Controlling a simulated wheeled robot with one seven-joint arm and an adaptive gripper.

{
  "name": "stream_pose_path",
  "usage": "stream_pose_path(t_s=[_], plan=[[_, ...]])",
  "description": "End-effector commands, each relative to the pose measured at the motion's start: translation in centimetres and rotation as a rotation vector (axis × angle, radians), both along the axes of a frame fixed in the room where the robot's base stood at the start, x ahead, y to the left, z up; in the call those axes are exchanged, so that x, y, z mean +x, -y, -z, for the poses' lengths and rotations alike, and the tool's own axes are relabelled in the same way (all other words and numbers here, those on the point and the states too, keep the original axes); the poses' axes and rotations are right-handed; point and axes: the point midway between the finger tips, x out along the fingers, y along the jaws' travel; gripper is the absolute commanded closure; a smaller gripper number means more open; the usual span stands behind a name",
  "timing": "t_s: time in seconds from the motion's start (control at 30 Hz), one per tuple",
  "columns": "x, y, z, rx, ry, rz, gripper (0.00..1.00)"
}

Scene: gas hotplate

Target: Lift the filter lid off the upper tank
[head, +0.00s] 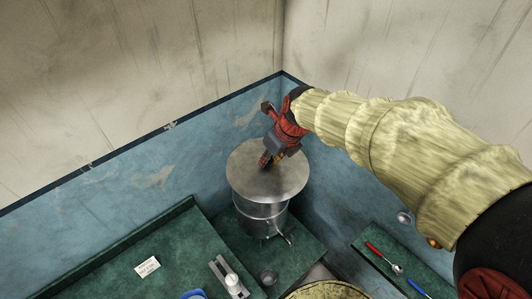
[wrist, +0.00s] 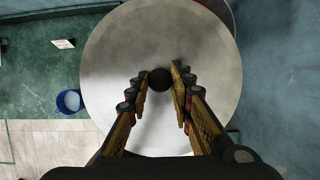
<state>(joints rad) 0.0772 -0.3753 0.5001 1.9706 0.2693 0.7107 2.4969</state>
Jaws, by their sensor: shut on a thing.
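The filter lid (head: 245,178) is a round, flat, grey metal disc over the steel upper tank (head: 262,219) in the corner. It looks wider than the tank and hides its top. I cannot tell whether there is a gap between them. My gripper (head: 265,161) points down at the middle of the lid. In the wrist view the lid (wrist: 120,50) fills the centre, and its black round knob (wrist: 160,79) sits between the fingertips of my gripper (wrist: 158,80). The gripper is shut on this knob.
Blue-painted walls (head: 120,188) close in behind the tank. A green counter (head: 120,265) on the left holds a white label card (head: 147,267) and a metal fitting (head: 229,278). A red-handled tool (head: 382,256) lies on the right ledge.

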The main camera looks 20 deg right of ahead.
Motion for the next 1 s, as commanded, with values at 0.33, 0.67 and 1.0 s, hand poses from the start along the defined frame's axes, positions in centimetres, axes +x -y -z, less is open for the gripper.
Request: stream_pose_path(t_s=[0.33, 0.67, 1.0], plan=[[-1.4, -0.2, -1.9, 0.000, 0.001, 0.000, 1.00], [-1.4, -0.2, -3.8, 0.000, 0.001, 0.000, 1.00], [-1.4, -0.2, -3.7, 0.000, 0.001, 0.000, 1.00]])
